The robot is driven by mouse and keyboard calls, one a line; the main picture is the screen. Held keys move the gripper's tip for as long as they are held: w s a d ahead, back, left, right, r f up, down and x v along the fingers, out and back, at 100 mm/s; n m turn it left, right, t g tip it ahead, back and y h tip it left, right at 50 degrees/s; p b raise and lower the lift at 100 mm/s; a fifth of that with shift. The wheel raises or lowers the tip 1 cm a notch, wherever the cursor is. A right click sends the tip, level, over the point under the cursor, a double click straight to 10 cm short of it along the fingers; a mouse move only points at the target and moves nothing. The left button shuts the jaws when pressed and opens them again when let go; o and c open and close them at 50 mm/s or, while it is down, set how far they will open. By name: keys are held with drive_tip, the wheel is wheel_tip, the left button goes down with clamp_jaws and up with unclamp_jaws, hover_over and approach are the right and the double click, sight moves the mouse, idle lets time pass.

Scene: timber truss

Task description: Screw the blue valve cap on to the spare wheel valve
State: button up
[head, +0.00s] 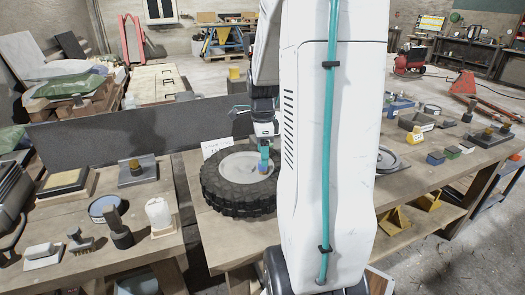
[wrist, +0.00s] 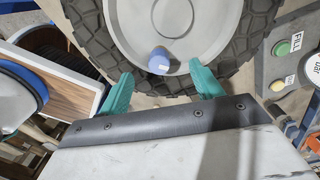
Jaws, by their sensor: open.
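The spare wheel (head: 213,190) lies flat on the bench, with a black knobbly tyre around a pale grey disc. It also fills the top of the wrist view (wrist: 195,30). The blue valve cap (wrist: 158,62) stands on the wheel's disc near the rim, and the valve beneath it is hidden. The cap shows small in the head view (head: 264,165). My gripper (wrist: 163,72) has teal fingers, open, one on each side of the cap with a gap to both. In the head view my gripper (head: 265,150) is just above the cap.
A white card (head: 214,147) stands behind the wheel. A panel with a green button (wrist: 282,48) and a yellow button is to the right in the wrist view. A blue-rimmed round dish (wrist: 12,105) is at left. Tools and small blocks crowd both benches.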

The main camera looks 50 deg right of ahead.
drive_tip(key=n, duration=1.1)
drive_tip(key=shift+w+n, duration=0.1)
drive_tip(key=shift+n, duration=0.3)
drive_tip(key=n, duration=0.5)
drive_tip(key=shift+n, duration=0.4)
drive_tip(key=n, duration=0.6)
drive_tip(key=shift+a+f, duration=0.1)
drive_tip(key=shift+f, duration=0.05)
drive_tip(key=shift+f, duration=1.6)
